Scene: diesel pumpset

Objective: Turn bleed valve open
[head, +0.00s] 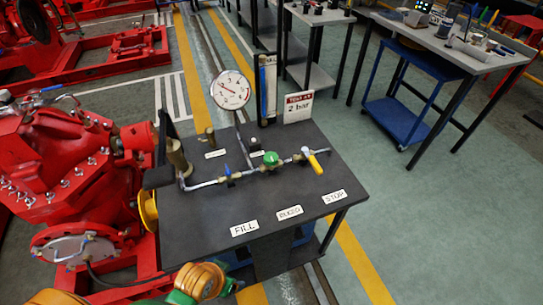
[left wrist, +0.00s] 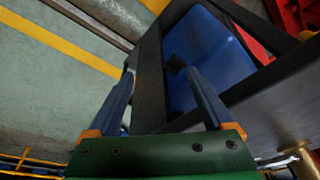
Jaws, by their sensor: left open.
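A pipe (head: 200,184) with three valves runs across the dark bench top in the head view. The valves have a blue handle (head: 228,171) at left, a green handwheel (head: 271,158) in the middle and a yellow lever (head: 315,162) at right. Labels FILL (head: 244,229), BLEED (head: 289,212) and STOP (head: 333,196) lie along the front edge in the same left-to-right order. My left gripper (left wrist: 152,75) shows in the left wrist view with its blue fingers apart and no valve between them. Part of my left arm shows at the bottom of the head view. My right gripper is out of view.
A gauge (head: 230,90) and a 2 bar sign (head: 298,106) stand at the bench's back. A red pump (head: 62,165) is close on the left. Open floor lies right of the bench.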

